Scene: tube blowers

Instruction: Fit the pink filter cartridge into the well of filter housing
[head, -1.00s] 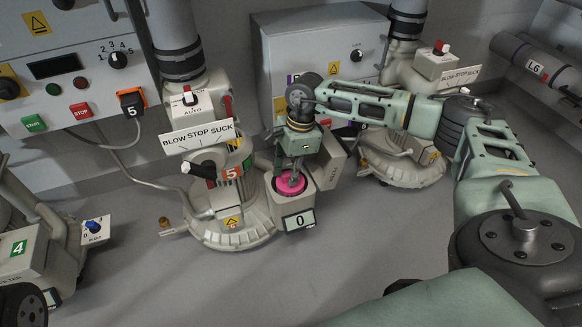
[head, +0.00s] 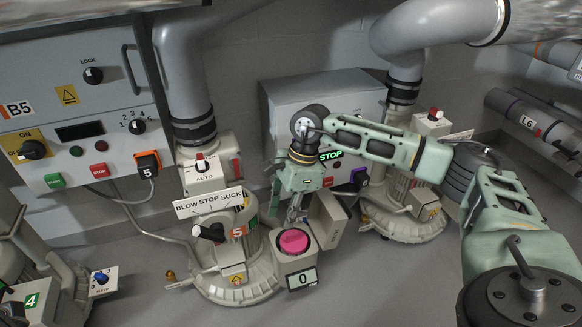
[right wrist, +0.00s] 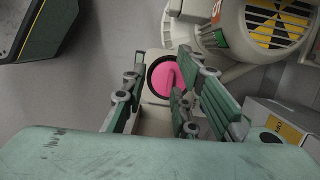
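The pink filter cartridge (head: 292,243) sits in the round well of the filter housing (head: 280,268), with its pink top and raised grip showing. The lower part is hidden, so I cannot tell its exact depth. In the right wrist view the pink top (right wrist: 161,80) lies inside the dark ring of the well. My right gripper (head: 295,217) is just above the cartridge, pointing down. Its fingers (right wrist: 165,92) are spread apart in the right wrist view and hold nothing. The housing's lid (head: 327,221) stands open at its right. My left gripper is not in view.
The blower base with the BLOW STOP SUCK sign (head: 209,203) stands close left of the housing. A grey cabinet (head: 310,112) is behind my right arm. Another blower (head: 402,215) stands to the right. The floor in front is clear.

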